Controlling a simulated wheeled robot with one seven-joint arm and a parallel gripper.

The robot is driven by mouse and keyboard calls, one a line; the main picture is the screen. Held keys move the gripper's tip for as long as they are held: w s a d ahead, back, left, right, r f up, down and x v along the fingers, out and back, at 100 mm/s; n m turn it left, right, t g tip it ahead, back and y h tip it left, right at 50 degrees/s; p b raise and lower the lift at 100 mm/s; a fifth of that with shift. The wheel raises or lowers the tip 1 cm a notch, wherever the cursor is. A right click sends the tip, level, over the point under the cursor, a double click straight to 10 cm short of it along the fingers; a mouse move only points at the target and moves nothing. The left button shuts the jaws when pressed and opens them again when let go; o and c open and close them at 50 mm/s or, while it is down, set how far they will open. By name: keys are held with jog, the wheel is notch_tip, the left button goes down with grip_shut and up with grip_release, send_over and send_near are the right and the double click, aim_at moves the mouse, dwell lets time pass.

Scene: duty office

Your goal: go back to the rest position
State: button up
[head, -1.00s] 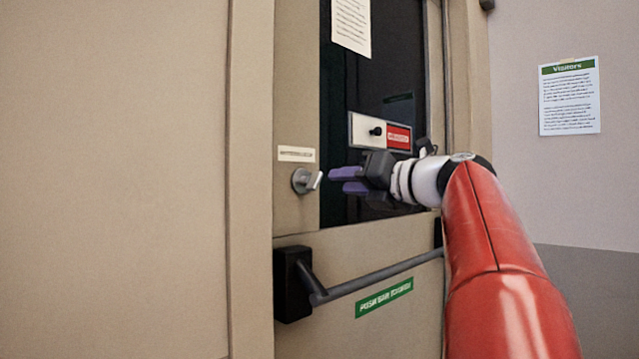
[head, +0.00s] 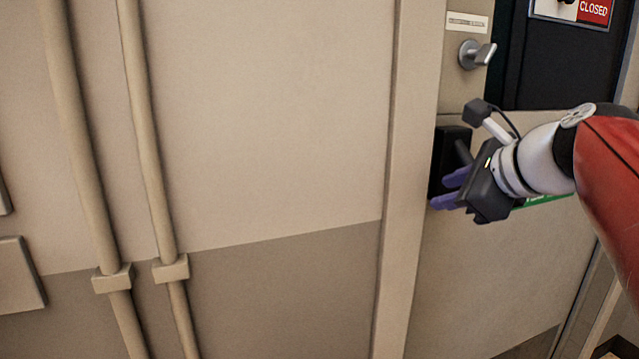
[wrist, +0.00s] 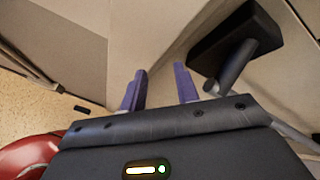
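My gripper (head: 446,191) has purple fingers and is in front of the door at push bar height in the head view. In the wrist view its two fingers (wrist: 160,88) stand apart with nothing between them. The black end bracket of the push bar (head: 452,152) is just behind the fingers in the head view. In the wrist view this bracket (wrist: 222,45) is to the right of the fingers, and I cannot tell how wide the gap is. My red and white arm reaches in from the right.
A silver thumb-turn (head: 476,54) sits on the door above my gripper. A sign reading CLOSED (head: 594,10) is at the top right. Two vertical pipes (head: 150,150) run down the wall at left. The wall between pipes and door frame (head: 405,180) is bare.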

jog(key=s+a+f+n+g+h, duration=0.2)
jog(key=s+f+n, duration=0.7)
jog(key=f+n, duration=0.2)
jog(key=s+a+f+n+g+h, duration=0.2)
jog(key=s+f+n, duration=0.6)
jog(key=f+n, duration=0.4)
notch_tip(320, 180, down, 2)
jog(key=shift+s+a+f+g, duration=0.25)
jog(key=shift+s+g, duration=0.1)
jog(key=shift+g, duration=0.25)
